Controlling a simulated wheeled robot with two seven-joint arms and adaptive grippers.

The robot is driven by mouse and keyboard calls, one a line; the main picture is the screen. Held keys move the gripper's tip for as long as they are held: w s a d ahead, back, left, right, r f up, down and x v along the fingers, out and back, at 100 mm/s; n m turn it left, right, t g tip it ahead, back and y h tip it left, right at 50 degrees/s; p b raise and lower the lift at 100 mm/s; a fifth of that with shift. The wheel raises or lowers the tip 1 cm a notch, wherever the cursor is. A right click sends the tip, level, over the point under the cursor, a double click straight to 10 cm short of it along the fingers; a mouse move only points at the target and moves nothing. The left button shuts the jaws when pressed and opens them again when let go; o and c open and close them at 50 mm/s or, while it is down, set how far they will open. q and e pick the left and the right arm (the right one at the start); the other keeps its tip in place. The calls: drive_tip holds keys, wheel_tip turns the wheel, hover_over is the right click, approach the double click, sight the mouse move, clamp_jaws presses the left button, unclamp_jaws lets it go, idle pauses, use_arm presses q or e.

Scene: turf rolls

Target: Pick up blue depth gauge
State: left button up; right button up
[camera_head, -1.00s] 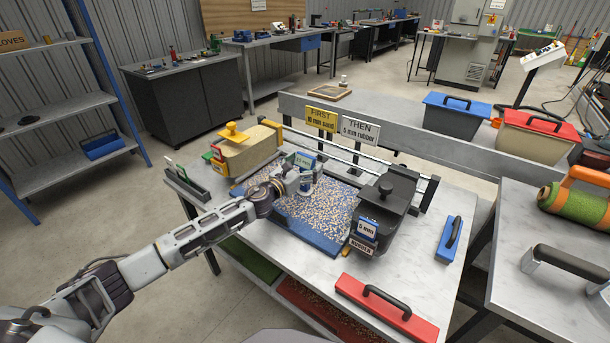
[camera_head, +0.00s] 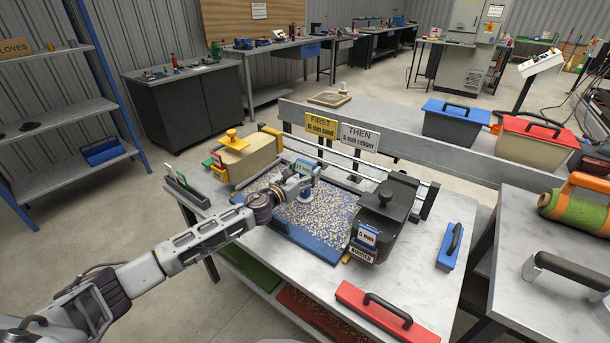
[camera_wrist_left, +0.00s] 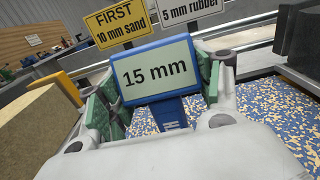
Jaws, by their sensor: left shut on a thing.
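The blue depth gauge (camera_wrist_left: 159,70) has a white face reading "15 mm" and a blue stem below it. In the left wrist view it sits upright, slightly tilted, between the green pads of my left gripper (camera_wrist_left: 160,95), which is shut on it. In the head view the gauge (camera_head: 304,168) is small and partly hidden by the left gripper (camera_head: 303,183), above the far part of the blue tray of speckled granules (camera_head: 315,212). Whether the stem's lower end touches the granules is hidden. My right gripper is not in view.
A sand-coloured box (camera_head: 247,163) stands left of the tray, a black hopper (camera_head: 385,215) marked "5 mm" and "RUBBER" right of it. Two signs (camera_head: 321,125) and rails stand behind. A red float (camera_head: 385,315) and a blue float (camera_head: 450,245) lie on the worktop.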

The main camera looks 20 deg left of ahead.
use_arm(q)
drive_tip(key=shift+r, duration=0.7)
wheel_tip(320, 180, up, 7)
drive_tip(key=p, duration=0.3)
drive_tip(key=shift+r, duration=0.15)
drive_tip(key=shift+r+p, duration=0.35)
drive_tip(key=shift+r, duration=0.3)
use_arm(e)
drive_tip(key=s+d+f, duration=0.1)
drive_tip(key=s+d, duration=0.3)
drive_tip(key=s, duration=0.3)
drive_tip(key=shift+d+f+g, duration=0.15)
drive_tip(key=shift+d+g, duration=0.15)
use_arm(q)
drive_tip(key=shift+s, duration=0.1)
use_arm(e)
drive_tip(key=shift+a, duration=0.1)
